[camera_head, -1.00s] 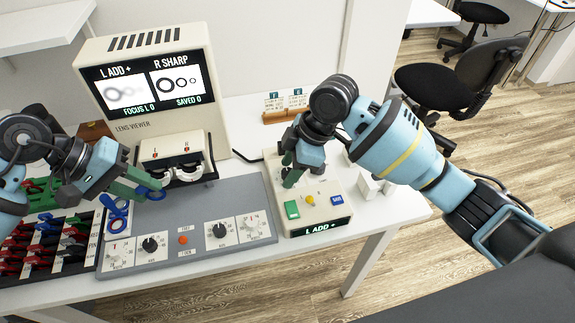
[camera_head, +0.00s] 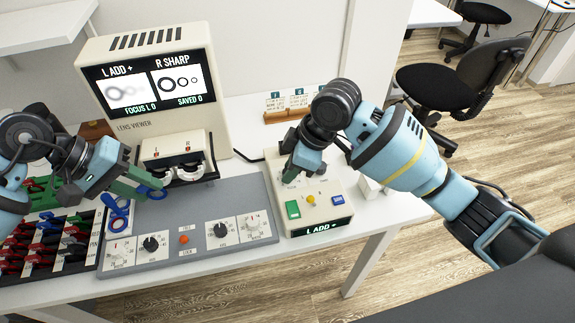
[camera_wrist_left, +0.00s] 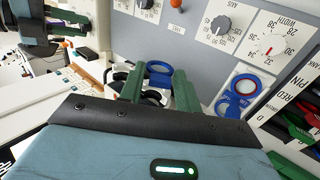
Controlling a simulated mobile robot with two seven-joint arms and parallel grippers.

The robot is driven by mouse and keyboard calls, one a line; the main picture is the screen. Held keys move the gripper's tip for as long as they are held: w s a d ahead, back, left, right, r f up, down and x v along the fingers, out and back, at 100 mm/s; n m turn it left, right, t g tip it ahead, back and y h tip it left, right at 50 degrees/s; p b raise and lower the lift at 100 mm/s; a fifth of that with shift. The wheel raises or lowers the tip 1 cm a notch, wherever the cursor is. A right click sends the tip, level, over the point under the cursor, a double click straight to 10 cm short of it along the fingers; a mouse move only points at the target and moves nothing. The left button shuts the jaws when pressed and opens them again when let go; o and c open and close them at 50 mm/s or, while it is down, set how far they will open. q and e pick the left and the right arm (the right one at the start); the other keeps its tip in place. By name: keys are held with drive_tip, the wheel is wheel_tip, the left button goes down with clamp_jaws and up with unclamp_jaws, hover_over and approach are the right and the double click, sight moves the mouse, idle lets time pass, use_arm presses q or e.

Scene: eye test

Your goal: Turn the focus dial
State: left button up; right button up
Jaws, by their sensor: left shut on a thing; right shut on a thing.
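The lens viewer (camera_head: 165,125) stands at the back left. Its screen (camera_head: 150,85) reads "L ADD +", "R SHARP", "FOCUS L 0" and "SAVED 0"; the left rings are blurred, the right rings crisp. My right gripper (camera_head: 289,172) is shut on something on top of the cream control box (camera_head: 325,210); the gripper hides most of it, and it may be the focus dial. The box's display reads "L ADD +". My left gripper (camera_head: 148,188) is shut on a blue-rimmed lens (camera_head: 151,194), in front of the viewer; the lens also shows between the fingers in the left wrist view (camera_wrist_left: 160,70).
A grey panel (camera_head: 200,205) with black knobs lies below the viewer. Another blue lens (camera_head: 118,214) sits beside a rack (camera_head: 45,235) of red and other lenses at left. Green, yellow and blue buttons are on the control box. A card holder (camera_head: 285,115) stands behind it.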

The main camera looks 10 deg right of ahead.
drive_tip(key=m+t, duration=0.1)
drive_tip(key=m, duration=0.2)
drive_tip(key=m+h, duration=0.1)
drive_tip(key=m, duration=0.2)
drive_tip(key=shift+s+a+t, duration=0.1)
drive_tip(key=shift+t, duration=0.3)
idle(0.3)
drive_tip(key=o, duration=1)
drive_tip(key=v, duration=1.2)
drive_tip(key=shift+a, duration=0.25)
drive_tip(key=shift+r, duration=0.1)
drive_tip(key=v, duration=1.2)
drive_tip(key=shift+a, duration=0.2)
